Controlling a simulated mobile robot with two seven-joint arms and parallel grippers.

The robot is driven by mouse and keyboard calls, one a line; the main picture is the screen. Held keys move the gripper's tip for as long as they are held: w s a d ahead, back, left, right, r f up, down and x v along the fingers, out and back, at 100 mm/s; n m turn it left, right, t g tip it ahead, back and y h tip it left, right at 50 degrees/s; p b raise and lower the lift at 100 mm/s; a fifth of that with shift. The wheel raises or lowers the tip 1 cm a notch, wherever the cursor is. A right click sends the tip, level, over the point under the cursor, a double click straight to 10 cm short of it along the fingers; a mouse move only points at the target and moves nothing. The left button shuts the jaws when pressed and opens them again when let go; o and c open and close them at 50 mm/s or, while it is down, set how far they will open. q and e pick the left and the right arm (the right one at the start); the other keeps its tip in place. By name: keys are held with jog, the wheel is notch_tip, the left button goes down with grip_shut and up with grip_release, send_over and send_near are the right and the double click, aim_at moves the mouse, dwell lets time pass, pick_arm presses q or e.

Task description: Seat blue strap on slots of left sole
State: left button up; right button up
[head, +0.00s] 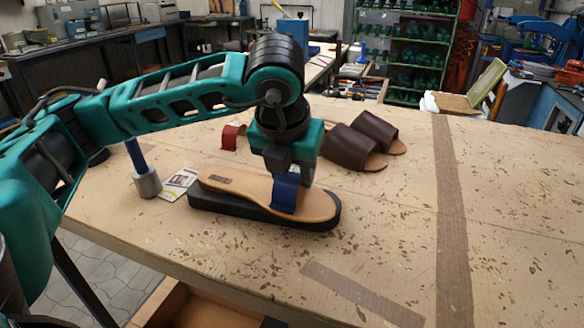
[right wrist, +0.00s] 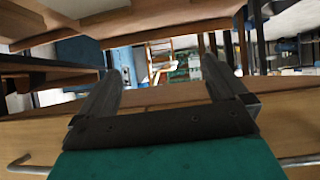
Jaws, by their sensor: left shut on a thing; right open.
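The tan left sole (head: 240,188) lies on a black block (head: 240,213) near the table's front left edge. The blue strap (head: 285,194) is at the wider right part of the sole, partly hidden by my left gripper (head: 287,180). The gripper points down and is shut on the strap. The strap's lower end appears to touch the sole, but I cannot tell whether it sits in the slots. My right gripper (right wrist: 160,90) shows only in the right wrist view. It is open, with nothing between its fingers.
A blue-handled tool with a grey metal head (head: 147,183) stands left of the block beside a printed card (head: 179,184). Two brown sandals (head: 355,145) are at the back. The tabletop (head: 390,225) is clear at the right.

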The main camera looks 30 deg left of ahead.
pick_arm(q)
jog(key=shift+f+b, duration=0.35)
jog(key=shift+b, duration=0.05)
jog(key=o, duration=1)
jog(key=shift+c, duration=0.2)
jog(key=shift+r, duration=0.35)
jog(key=p+v, duration=0.2)
jog(key=v, duration=1)
jog(key=shift+s+r, duration=0.1)
jog(key=shift+r, duration=0.05)
